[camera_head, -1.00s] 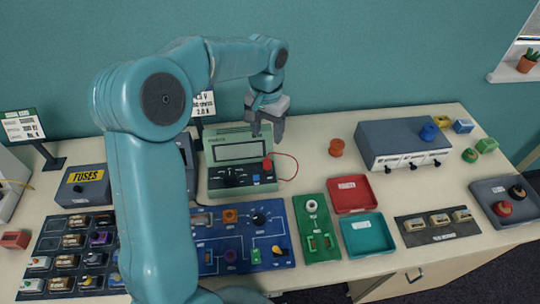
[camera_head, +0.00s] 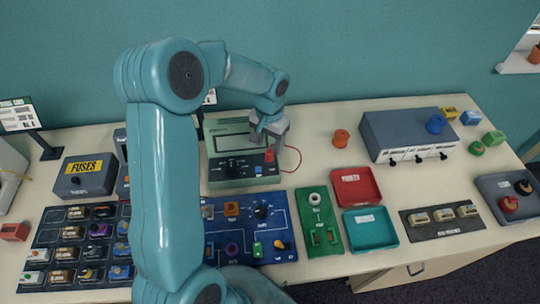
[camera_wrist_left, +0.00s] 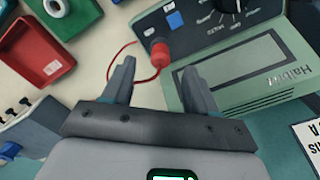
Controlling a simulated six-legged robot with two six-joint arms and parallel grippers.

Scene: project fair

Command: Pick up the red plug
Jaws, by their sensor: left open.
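The red plug (camera_head: 269,156) sits at the front right of the green meter (camera_head: 217,172), with a red lead looping off to the right. In the left wrist view the red plug (camera_wrist_left: 160,52) stands on the meter's grey panel, just beyond the fingertips and roughly between their lines. My left gripper (camera_head: 268,139) is above the meter, close to the plug, fingers pointing down. Its fingers (camera_wrist_left: 157,72) are apart with nothing between them but the red lead and table behind. My right gripper is not in view.
A blue circuit board (camera_head: 285,222) and a green board (camera_head: 331,240) lie in front. Red (camera_head: 366,205) and teal (camera_head: 388,240) trays are to the right. A blue-grey box (camera_head: 375,133) stands further right.

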